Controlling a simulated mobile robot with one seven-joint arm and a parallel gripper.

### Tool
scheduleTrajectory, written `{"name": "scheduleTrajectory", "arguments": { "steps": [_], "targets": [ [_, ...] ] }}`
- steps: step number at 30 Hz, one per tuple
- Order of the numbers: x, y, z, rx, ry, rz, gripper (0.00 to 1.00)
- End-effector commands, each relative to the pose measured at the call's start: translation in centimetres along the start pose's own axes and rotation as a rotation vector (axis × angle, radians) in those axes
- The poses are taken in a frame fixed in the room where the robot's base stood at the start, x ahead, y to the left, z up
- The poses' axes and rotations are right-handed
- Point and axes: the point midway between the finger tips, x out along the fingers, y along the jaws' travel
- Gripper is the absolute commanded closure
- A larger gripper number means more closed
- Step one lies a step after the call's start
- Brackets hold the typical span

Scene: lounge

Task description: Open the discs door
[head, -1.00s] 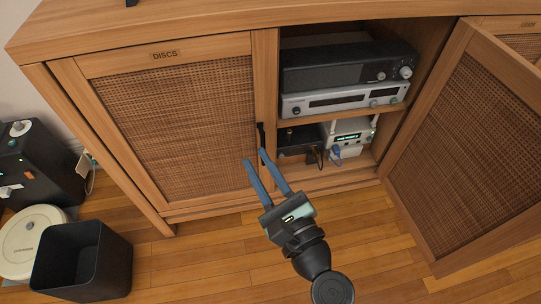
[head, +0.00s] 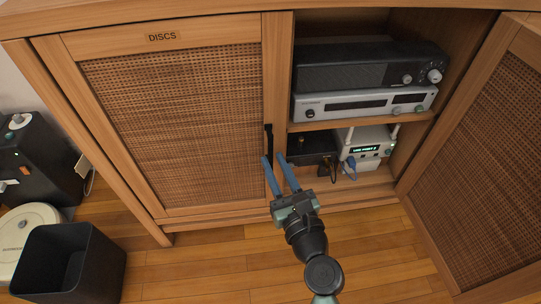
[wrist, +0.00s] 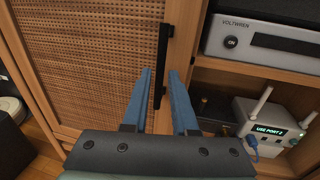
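The discs door (head: 180,125) is a wooden frame with a woven rattan panel, labelled DISCS (head: 162,37) at its top, and it is shut. Its black vertical bar handle (wrist: 161,62) is on the door's right edge; it also shows in the head view (head: 268,143). My gripper (head: 273,158) has two blue fingers, spread apart with nothing between them that I can see gripped. In the wrist view (wrist: 160,72) the handle's lower end appears between the fingertips. I cannot tell whether the fingers reach around it or stop short of it.
The right cabinet door (head: 470,150) stands wide open. The open bay holds a dark receiver (head: 350,68), a silver unit (head: 360,104) and a white router (head: 367,146). A black bin (head: 65,262) and a round white robot vacuum (head: 18,240) are at the left. Floor in front is clear.

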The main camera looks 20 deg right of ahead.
Motion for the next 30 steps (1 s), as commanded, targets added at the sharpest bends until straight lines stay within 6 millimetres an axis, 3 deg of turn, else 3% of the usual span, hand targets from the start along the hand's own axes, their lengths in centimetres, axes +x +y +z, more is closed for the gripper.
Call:
{"name": "scheduleTrajectory", "arguments": {
  "steps": [6,18,23,30],
  "targets": [
    [2.5,0.0,-0.1,-0.001,-0.001,0.0,0.74],
    [3.1,0.0,0.0,-0.001,0.0,0.0,0.74],
    [3.1,0.0,0.0,-0.001,0.0,0.0,1.0],
    [3.0,0.0,0.0,-0.001,0.0,0.0,1.0]
  ]
}}
